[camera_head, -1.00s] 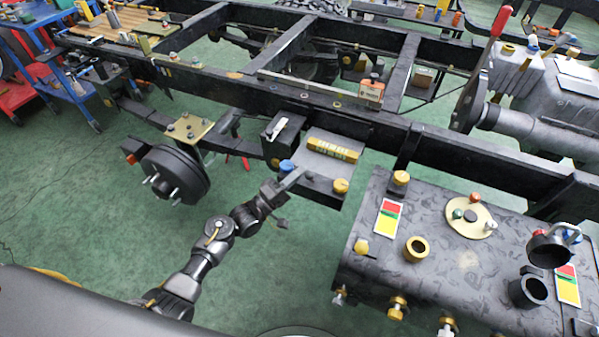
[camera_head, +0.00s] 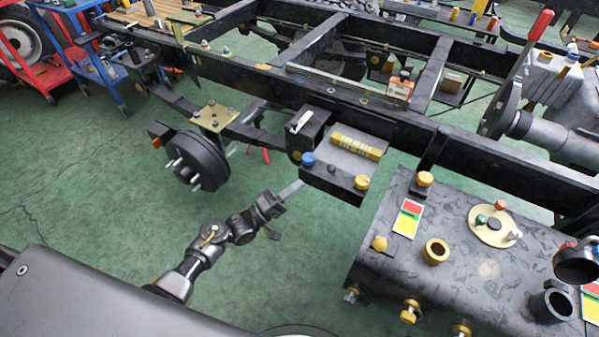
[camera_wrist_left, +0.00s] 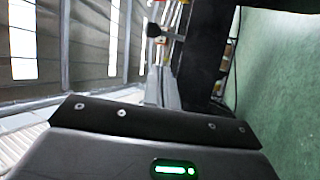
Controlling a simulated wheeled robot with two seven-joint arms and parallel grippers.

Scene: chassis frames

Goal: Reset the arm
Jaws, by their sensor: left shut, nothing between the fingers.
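My left arm reaches in from the lower left of the head view. Its gripper (camera_head: 291,189) is shut and empty, over the green floor just in front of the black box on the chassis frame. In the left wrist view, the gripper (camera_wrist_left: 172,95) shows in part beyond the dark wrist housing. My right gripper is in neither view.
The black chassis frame (camera_head: 270,75) runs across the scene. A wheel hub (camera_head: 200,160) stands left, a dark tank (camera_head: 460,260) right. Green floor (camera_head: 90,185) is clear at left.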

